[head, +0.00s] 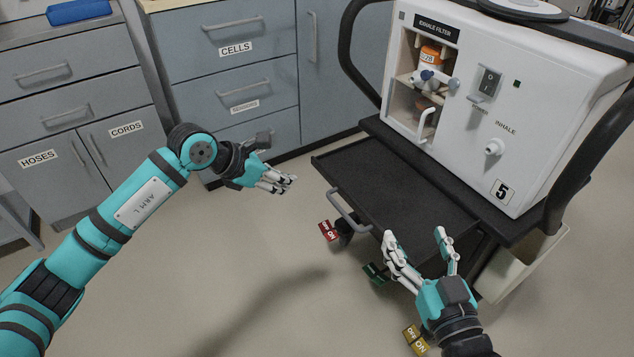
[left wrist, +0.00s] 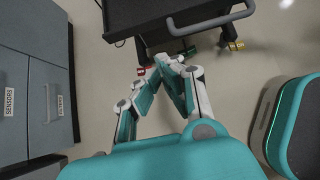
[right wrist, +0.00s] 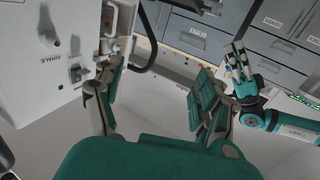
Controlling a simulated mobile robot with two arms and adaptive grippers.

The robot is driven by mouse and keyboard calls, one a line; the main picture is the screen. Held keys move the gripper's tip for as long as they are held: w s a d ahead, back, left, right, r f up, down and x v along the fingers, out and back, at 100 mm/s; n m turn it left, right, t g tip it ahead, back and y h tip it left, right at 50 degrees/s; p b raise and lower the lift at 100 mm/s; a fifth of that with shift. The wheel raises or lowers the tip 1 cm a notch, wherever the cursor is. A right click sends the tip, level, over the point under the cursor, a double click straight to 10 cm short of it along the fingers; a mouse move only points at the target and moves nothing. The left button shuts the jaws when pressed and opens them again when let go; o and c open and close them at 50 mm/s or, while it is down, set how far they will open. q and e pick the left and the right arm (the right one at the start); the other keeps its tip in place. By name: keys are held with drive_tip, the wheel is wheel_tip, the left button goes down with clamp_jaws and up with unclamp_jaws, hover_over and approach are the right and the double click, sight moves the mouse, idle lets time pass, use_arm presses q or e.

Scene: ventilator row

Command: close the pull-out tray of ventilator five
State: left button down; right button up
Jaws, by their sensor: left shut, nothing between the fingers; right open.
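Ventilator five (head: 530,110) is a white box marked 5 on a dark cart at the right. Its black pull-out tray (head: 385,185) sticks out toward the lower left, empty, with a grey handle (head: 347,212) on its front edge. My left gripper (head: 287,181) is shut and empty, just left of the tray and apart from it. The tray's underside edge and handle (left wrist: 215,22) show ahead of it in the left wrist view. My right gripper (head: 415,236) is open and empty near the tray's front right corner; whether it touches the tray I cannot tell.
Grey drawer cabinets (head: 235,60) line the back wall. A blue item (head: 78,12) lies on the left cabinet. Red (head: 328,231), green (head: 374,274) and yellow (head: 415,340) caster brake tabs sit low by the cart. Floor left of the tray is clear.

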use_arm(q)
drive_tip(key=w+d+f+b, duration=0.2)
drive_tip(key=w+d+f, duration=0.2)
drive_tip(key=d, duration=0.3)
drive_tip(key=shift+w+f+b, duration=0.3)
drive_tip(key=shift+w+f, duration=0.1)
drive_tip(key=shift+w, duration=0.2)
use_arm(e)
drive_tip(key=s+r+t+y, duration=0.2)
drive_tip(key=r+t, duration=0.5)
drive_tip(key=r, duration=0.4)
drive_tip(key=shift+s+a+t+y, duration=0.3)
drive_tip(key=shift+s+a+y, duration=0.1)
drive_tip(key=shift+s, duration=0.35)
use_arm(q)
drive_tip(key=shift+d, duration=0.15)
